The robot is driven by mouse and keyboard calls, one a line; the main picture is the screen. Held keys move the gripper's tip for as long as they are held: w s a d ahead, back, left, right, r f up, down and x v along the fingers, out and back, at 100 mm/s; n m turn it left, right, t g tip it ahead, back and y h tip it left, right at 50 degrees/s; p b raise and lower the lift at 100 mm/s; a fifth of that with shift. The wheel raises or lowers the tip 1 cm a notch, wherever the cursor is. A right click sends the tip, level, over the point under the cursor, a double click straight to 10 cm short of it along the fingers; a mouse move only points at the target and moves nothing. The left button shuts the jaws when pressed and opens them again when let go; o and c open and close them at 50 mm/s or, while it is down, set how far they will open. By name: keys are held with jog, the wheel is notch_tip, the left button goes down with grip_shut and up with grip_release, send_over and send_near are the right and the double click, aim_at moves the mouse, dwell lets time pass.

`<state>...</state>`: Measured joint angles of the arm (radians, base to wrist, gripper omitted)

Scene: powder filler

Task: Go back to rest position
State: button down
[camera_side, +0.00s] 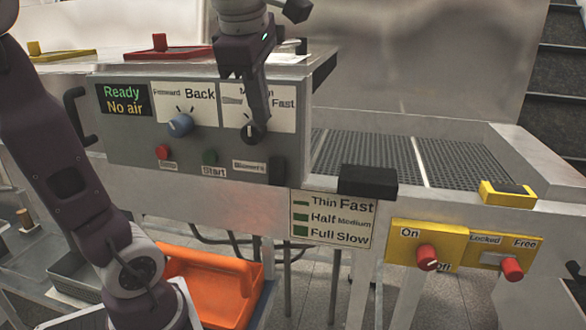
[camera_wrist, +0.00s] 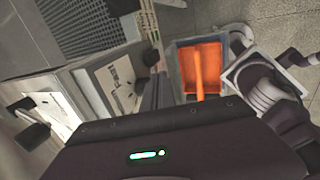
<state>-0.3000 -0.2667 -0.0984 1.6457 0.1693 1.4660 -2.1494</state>
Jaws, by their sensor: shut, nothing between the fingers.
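My gripper (camera_side: 256,118) is in front of the control panel (camera_side: 130,154) in the side view, fingers pointing down and shut with nothing between them. Its fingertips overlap the dark speed knob (camera_side: 252,132) beside the word Fast; I cannot tell whether they touch it. In the wrist view my gripper's fingers (camera_wrist: 155,85) show edge-on near the middle, close together.
A dark block (camera_side: 368,181) sticks out at the right. Yellow switch plates (camera_side: 428,245) are lower right. An orange bin (camera_side: 212,284) stands below; it also shows in the wrist view (camera_wrist: 201,67).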

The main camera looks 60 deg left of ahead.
jog(key=s+d+f+m+t+h, duration=0.1)
jog(key=s+d+f+m, duration=0.3)
jog(key=m, duration=0.9)
jog(key=s+d+f+m+t+h, duration=0.1)
jog(key=s+d+f+m, duration=0.3)
jog(key=f+m, duration=0.5)
jog(key=s+m, duration=0.1)
jog(key=m, duration=0.4)
jog(key=shift+d+f+t+h, duration=0.25)
jog(key=shift+d+t+h, duration=0.05)
jog(key=shift+t+h, duration=0.1)
